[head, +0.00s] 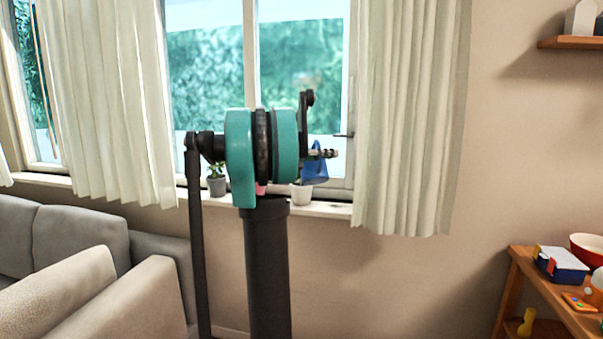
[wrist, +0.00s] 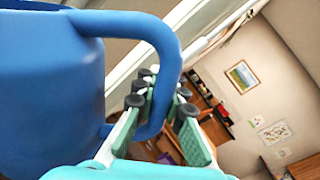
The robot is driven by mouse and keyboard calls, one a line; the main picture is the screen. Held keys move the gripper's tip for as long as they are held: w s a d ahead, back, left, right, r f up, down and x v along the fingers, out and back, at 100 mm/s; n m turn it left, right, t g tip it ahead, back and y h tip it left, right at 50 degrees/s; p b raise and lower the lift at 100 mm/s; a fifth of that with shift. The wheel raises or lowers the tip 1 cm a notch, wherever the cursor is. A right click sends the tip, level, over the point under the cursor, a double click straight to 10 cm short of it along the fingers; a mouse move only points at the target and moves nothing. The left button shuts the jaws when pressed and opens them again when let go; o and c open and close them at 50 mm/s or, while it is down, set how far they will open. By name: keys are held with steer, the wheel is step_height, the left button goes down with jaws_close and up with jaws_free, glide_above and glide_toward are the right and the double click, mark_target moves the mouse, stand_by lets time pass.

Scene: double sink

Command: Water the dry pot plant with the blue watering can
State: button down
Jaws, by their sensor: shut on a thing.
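The blue watering can (head: 315,168) hangs at window-sill height, just above or in front of a white pot (head: 302,194). In the wrist view the can (wrist: 50,90) fills the left side, with its handle between my fingers. My gripper (head: 328,153) is shut on that handle; its fingers (wrist: 160,105) also show in the wrist view. I see no plant above the white pot's rim; the can and my arm cover that area. A grey pot with a green plant (head: 216,178) stands farther left on the sill. The can's spout is not clear to me.
The white sill (head: 335,210) runs under the window between cream curtains (head: 410,120). A grey sofa (head: 100,280) is at the lower left. A wooden shelf (head: 540,280) with a bowl and toys is at the right. My arm hides part of the sill.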

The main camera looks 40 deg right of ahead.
step_height(320, 180, up, 3)
steer(key=m, duration=0.7)
steer(key=shift+f, duration=0.2)
